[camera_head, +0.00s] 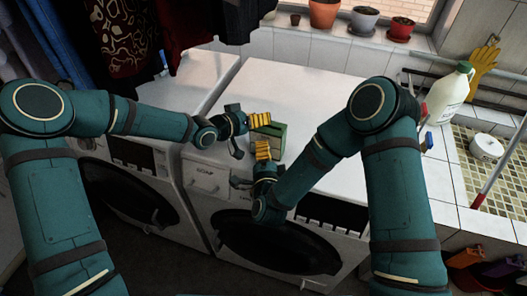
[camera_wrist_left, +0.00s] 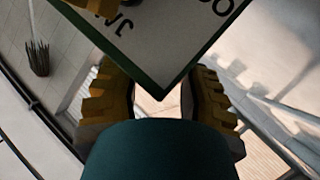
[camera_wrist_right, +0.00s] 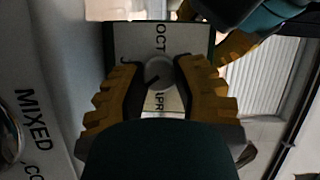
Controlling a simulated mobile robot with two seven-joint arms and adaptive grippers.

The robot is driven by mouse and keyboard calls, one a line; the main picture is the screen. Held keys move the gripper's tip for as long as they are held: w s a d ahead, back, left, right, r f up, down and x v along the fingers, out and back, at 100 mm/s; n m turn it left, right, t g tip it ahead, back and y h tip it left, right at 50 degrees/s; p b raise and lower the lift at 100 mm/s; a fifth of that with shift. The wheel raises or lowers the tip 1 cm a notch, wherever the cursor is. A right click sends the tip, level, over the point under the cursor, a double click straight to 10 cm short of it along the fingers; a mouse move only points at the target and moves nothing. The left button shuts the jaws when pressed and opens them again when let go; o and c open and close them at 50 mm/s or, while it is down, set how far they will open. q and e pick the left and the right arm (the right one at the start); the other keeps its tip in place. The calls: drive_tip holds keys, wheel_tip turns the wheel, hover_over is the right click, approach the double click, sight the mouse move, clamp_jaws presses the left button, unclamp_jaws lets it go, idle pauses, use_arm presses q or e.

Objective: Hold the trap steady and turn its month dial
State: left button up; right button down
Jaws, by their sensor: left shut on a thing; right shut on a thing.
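The trap (camera_head: 278,131) is a green box standing on the washing machine top near its front edge. Its white face with a dark green border shows in the left wrist view (camera_wrist_left: 165,45) and the right wrist view (camera_wrist_right: 135,42). My left gripper (camera_head: 262,120) is shut on the trap, with a corner of it between the fingers. My right gripper (camera_head: 263,150) is shut on the pale round month dial (camera_wrist_right: 159,72), in front of the face. OCT reads above the dial and APR below it; a dark mark shows at the dial's lower left. Other labels are partly hidden.
Two white washing machines stand side by side; the right one's top (camera_head: 310,85) is mostly clear. Pots (camera_head: 323,13) line the window sill. A white bottle (camera_head: 446,97) stands by the tiled sink (camera_head: 470,160) at right. Dark clothes hang at upper left.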

drive_tip(key=m+t, duration=0.2)
drive_tip(key=m, duration=0.3)
drive_tip(key=shift+w+m, duration=0.1)
drive_tip(key=shift+m, duration=0.3)
idle(0.4)
drive_tip(key=c, duration=0.9)
unclamp_jaws()
drive_tip(key=o, duration=0.3)
drive_tip(key=shift+h, duration=0.3)
wheel_tip(320, 180, up, 9)
drive_tip(key=shift+f, duration=0.1)
drive_tip(key=shift+r, duration=0.65)
drive_tip(key=c, duration=0.3)
